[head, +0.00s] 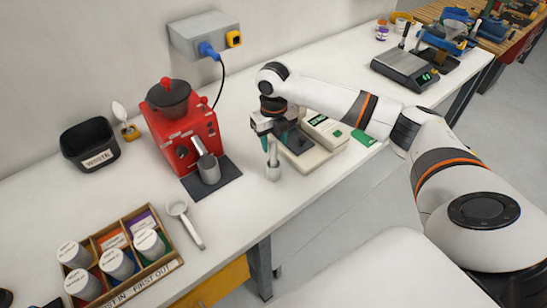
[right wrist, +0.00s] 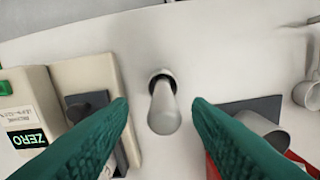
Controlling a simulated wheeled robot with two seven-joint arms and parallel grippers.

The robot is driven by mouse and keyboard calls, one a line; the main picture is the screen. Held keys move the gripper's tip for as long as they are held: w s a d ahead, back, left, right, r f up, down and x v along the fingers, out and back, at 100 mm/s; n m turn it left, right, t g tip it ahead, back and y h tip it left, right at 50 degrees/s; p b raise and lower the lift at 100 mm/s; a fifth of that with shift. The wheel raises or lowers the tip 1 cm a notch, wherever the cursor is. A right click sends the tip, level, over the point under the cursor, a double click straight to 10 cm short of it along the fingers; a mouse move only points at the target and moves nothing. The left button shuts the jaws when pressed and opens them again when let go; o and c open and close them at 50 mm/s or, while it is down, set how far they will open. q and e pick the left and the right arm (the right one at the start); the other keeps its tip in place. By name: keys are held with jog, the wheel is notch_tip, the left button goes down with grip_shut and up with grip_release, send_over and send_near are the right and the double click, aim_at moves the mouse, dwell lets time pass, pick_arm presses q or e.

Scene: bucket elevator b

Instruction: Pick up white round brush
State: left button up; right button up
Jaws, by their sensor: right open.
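A pale round brush (head: 273,170) stands upright on the white bench, between the red grinder and the beige scale. My right gripper (head: 270,143) is above it, pointing down. In the right wrist view the brush's handle (right wrist: 163,112) rises between the two open green fingers of my right gripper (right wrist: 160,102), with a visible gap on each side. The brush's base is partly hidden below the handle there. My left gripper does not show.
The red grinder (head: 184,125) with a grey cup (head: 208,170) stands left of the brush. The beige scale (head: 315,153) is close on its right. A portafilter-like scoop (head: 185,222) and a wooden tray of jars (head: 165,269) are nearer the front left.

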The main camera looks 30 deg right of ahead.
aim_at(274, 153)
jog(key=shift+f, duration=0.4)
notch_tip(274, 153, down, 4)
jog(key=shift+a+r+p, duration=0.1)
jog(key=shift+r+p, duration=0.1)
jog(key=shift+p, duration=0.95)
jog(key=shift+s+f, duration=0.1)
jog(key=shift+f, duration=0.2)
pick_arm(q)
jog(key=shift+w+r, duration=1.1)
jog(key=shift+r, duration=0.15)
pick_arm(e)
jog(key=shift+f, duration=0.25)
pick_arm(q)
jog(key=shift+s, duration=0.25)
pick_arm(e)
grip_shut()
